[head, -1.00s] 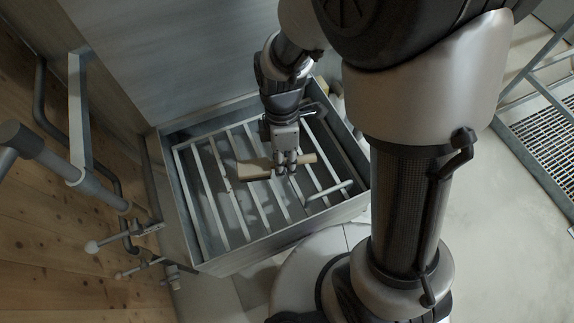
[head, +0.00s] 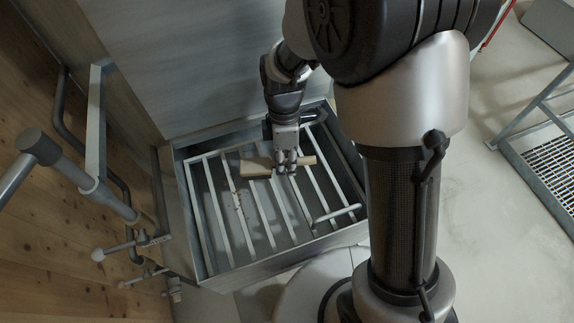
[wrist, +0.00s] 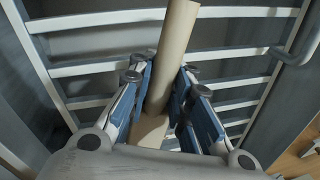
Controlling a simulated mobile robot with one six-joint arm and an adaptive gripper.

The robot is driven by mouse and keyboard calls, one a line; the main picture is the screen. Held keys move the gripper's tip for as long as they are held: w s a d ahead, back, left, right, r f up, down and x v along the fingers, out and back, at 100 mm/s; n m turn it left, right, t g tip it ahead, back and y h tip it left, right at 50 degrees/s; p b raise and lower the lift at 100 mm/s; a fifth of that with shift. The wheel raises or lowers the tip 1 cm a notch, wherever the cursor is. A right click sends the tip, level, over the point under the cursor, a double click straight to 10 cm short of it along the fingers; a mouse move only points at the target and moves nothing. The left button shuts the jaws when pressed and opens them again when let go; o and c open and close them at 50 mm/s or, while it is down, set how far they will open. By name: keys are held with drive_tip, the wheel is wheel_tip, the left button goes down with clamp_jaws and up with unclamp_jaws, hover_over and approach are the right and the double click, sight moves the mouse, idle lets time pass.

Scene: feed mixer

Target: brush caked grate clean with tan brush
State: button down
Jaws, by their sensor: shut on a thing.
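My gripper (head: 286,168) is shut on the tan brush (head: 259,167) and holds it over the back middle of the grate. The brush lies crosswise to the grate bars. The wrist view shows its pale tan, rod-like part (wrist: 176,42) between the blue-padded fingers (wrist: 163,95). The grate (head: 217,208) has several pale metal bars and a raised handle at its right. Small brownish spots show on a bar just left of and below the brush. I cannot tell whether the brush touches the bars, and its underside is hidden.
The grate sits in a grey metal box (head: 272,264) against a tall grey panel (head: 200,60). Grey pipes and a wooden wall (head: 50,240) are at the left. Open pale floor (head: 480,210) and a railed metal grating (head: 555,165) are at the right.

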wheel_tip(320, 180, up, 11)
drive_tip(key=p, duration=0.8)
drive_tip(key=shift+r, duration=0.1)
